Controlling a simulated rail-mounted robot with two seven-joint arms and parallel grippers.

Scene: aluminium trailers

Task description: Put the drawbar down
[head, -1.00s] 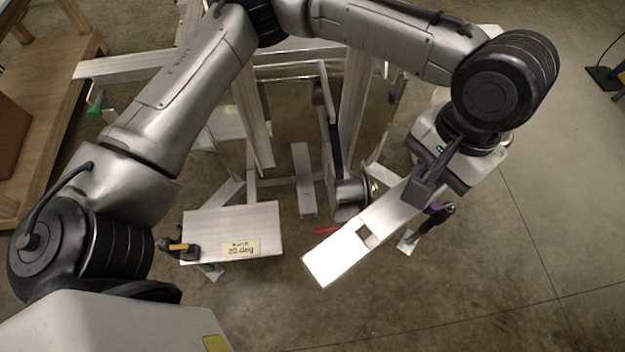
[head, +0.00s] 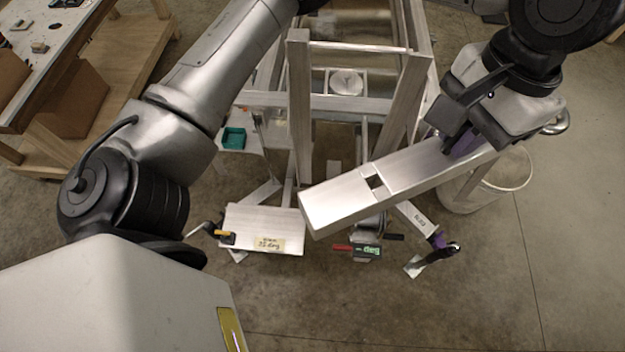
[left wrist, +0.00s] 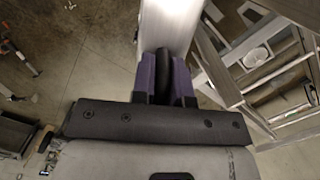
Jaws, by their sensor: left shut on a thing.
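The drawbar (head: 335,203) is a long bright aluminium box beam with a rectangular cut-out near its middle. In the head view it slants from the centre up to the right, held above the floor in front of the trailer frame (head: 299,110). My left gripper (head: 455,146) is shut on the drawbar near its right end. In the left wrist view the drawbar (left wrist: 172,22) runs away from the purple-padded fingers of my left gripper (left wrist: 165,75). The drawbar hides part of the frame and floor beneath it. My right gripper is not in view.
An aluminium plate with a yellow label (head: 262,229) and a clamp sits left of the drawbar. A white bucket (head: 484,185) stands at the right. A wooden bench (head: 95,90) is at the left.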

